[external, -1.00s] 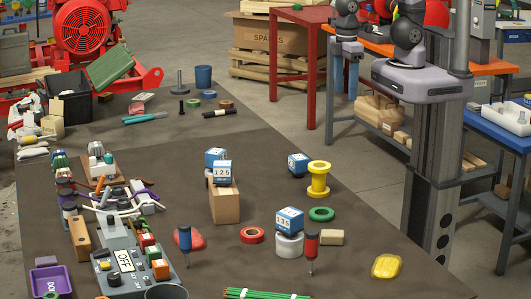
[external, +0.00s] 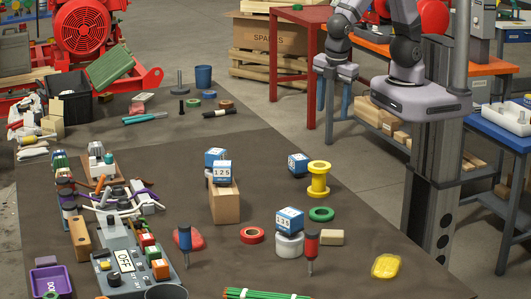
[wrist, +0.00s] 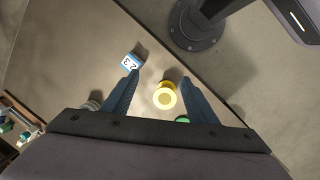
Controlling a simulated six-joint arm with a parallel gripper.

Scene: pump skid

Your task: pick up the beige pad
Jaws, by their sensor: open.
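The beige pad (external: 331,237) is a small block lying flat on the dark mat in the external view. It is right of the white tape roll (external: 289,244) and behind the red-handled screwdriver (external: 311,249). I cannot make it out in the wrist view, where my gripper's body covers the lower part. My gripper (external: 335,108) is high up and well away from the pad. In the wrist view its blue fingers (wrist: 159,78) are spread apart with nothing held. A yellow spool (wrist: 166,96) shows between them, farther below.
Near the pad are a green tape ring (external: 321,214), a blue-and-white cube (external: 289,219) on the tape roll, the yellow spool (external: 318,180) and a yellow pad (external: 386,265). A cardboard block (external: 225,204) stands left. The mat between the pad and the yellow pad is clear.

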